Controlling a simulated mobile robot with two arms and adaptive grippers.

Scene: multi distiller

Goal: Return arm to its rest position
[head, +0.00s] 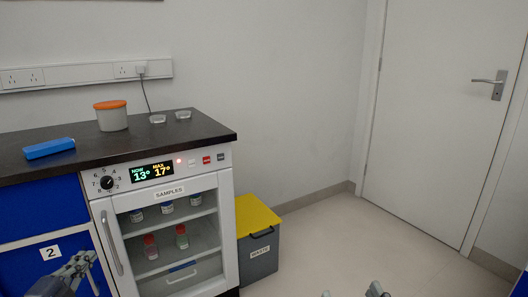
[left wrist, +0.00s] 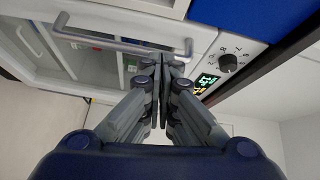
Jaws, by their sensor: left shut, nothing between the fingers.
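My left gripper (head: 84,262) is at the lower left of the head view, in front of the blue cabinet and left of the fridge's glass door. In the left wrist view my left gripper (left wrist: 166,62) is shut, its fingers together with nothing between them, and the fridge's door handle (left wrist: 120,42) shows behind the fingertips. My right gripper (head: 351,292) shows only as two tips at the bottom edge of the head view, apart from each other with floor between them. The rest of it is out of frame.
The samples fridge (head: 163,187) is closed and holds several small jars. A grey waste bin (head: 259,256) with a yellow lid stands beside it. The dark counter (head: 80,158) carries a blue box (head: 49,148) and an orange-lidded tub (head: 111,117). The floor (head: 345,238) to the right is clear.

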